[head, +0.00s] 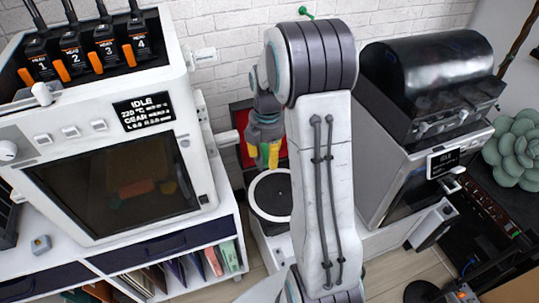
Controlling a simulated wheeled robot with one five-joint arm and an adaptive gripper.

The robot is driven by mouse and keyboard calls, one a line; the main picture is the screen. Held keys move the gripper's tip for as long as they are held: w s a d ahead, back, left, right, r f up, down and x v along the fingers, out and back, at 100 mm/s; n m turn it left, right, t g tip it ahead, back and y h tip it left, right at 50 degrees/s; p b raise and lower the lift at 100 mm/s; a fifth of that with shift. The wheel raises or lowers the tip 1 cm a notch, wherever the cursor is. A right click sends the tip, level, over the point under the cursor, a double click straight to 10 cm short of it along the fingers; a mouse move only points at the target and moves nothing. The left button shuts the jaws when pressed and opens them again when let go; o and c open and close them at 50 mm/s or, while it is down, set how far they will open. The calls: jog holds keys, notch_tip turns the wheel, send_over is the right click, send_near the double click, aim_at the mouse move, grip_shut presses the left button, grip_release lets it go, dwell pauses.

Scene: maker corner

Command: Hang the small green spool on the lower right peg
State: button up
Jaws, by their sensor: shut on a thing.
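My gripper (265,158) points down, left of my pale arm, with yellow at its tip. A white lower peg (228,138) sticks out from the right side of the white printer, just left of my gripper. An upper peg (203,57) sticks out higher on that side. I see no gap clearly enough to tell whether the gripper touches the lower peg.
The white printer (60,135) stands on a shelf unit (225,230) at the left. A red panel (241,116) and a round black plate with a white rim (270,195) are behind and below my gripper. A dark-topped machine (430,75) stands at the right.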

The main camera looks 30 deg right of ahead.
jog(key=shift+w+d+f+p, duration=0.1)
jog(key=shift+w+d+p, duration=0.1)
jog(key=shift+w+p, duration=0.65)
jog(key=shift+w+d+p, duration=0.25)
jog(key=shift+w+p, duration=0.15)
jog(key=shift+w, duration=0.9)
jog(key=shift+w+d+f+p, duration=0.1)
jog(key=shift+w+d+p, duration=0.1)
jog(key=shift+w+p, duration=0.65)
jog(key=w+a, duration=0.2)
jog(key=a, duration=0.5)
jog(key=shift+a+b, duration=0.2)
jog(key=shift+b, duration=0.25)
jog(key=shift+s+f, duration=0.1)
jog(key=shift+f, duration=0.15)
jog(key=o, duration=1.3)
jog(key=shift+d, duration=0.1)
